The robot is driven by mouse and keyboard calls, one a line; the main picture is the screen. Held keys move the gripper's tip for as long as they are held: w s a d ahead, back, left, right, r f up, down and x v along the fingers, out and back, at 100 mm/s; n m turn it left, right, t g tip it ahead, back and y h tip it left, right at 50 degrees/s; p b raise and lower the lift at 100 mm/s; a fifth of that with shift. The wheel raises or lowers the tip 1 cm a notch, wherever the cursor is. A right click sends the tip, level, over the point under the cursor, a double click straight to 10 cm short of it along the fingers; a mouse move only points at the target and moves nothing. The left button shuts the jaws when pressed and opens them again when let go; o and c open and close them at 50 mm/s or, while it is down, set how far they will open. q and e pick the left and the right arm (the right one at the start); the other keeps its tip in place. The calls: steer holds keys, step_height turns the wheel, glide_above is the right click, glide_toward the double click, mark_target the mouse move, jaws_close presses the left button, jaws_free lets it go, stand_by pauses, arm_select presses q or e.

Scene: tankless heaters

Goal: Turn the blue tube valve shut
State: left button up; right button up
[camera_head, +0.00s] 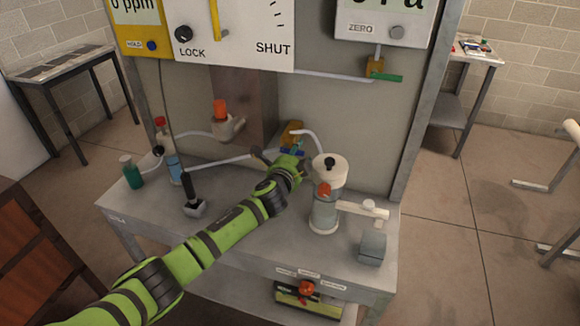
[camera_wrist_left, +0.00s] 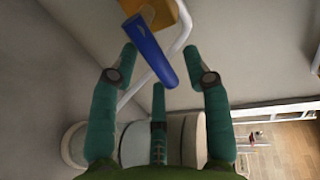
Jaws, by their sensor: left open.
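The blue valve handle (camera_wrist_left: 150,52) sits on a yellow valve body (camera_wrist_left: 166,12) on a white tube in the left wrist view. The handle slants down to the right, its free end between the tips of my open left gripper (camera_wrist_left: 160,50). I see no clear contact between fingers and handle. In the head view my green left arm reaches across the bench, and the left gripper (camera_head: 284,152) is at the blue handle (camera_head: 293,153), partly covering it. The yellow body (camera_head: 291,133) shows just behind. My right gripper is not in view.
A blender-like vessel (camera_head: 325,205) with a white lid stands just right of the gripper. A green-handled valve (camera_head: 384,77) hangs higher on the right. A black lever (camera_head: 190,190) and small bottles stand left on the bench (camera_head: 255,250).

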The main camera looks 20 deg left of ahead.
arm_select(q)
steer(key=s+r, duration=0.2)
steer(key=s, duration=0.8)
steer(key=shift+s+a, duration=0.25)
steer(key=shift+s, duration=0.15)
steer(key=shift+r, duration=0.1)
